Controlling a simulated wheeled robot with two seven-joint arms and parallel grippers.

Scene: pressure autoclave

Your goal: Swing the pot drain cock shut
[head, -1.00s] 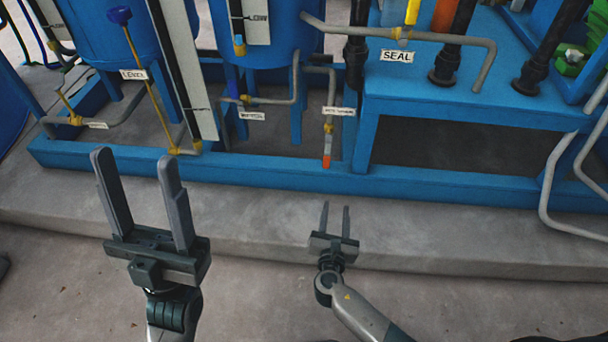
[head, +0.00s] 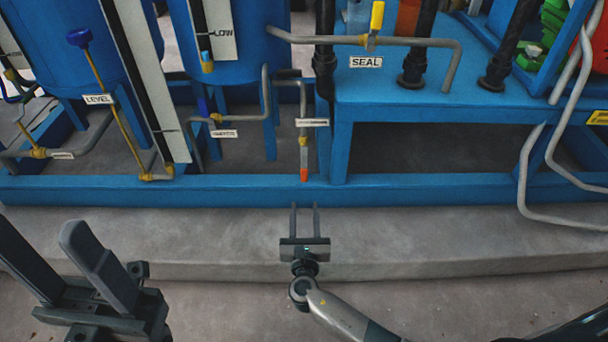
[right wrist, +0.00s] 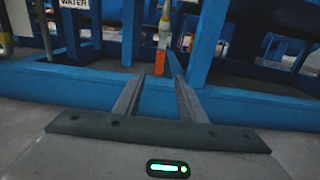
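A thin vertical pipe (head: 303,152) with a yellow fitting and an orange-tipped lever (head: 304,175) hangs at the blue frame, below a small white label (head: 312,122). The label is too small to read, so I cannot confirm that this is the pot drain cock. The orange lever points down in the right wrist view (right wrist: 159,68). My right gripper (head: 305,207) is open and empty, with its fingers toward the orange lever and apparently short of it. In the right wrist view, the lever appears beyond the gap between the fingertips (right wrist: 156,84). My left gripper (head: 40,232) is open and empty at lower left.
A low blue frame rail (head: 200,190) runs along a concrete step (head: 440,235). Another small valve (head: 216,118) is left of the orange-tipped pipe. A yellow-handled valve (head: 376,18) is above the SEAL label (head: 366,62). A bent grey pipe (head: 530,190) stands at right.

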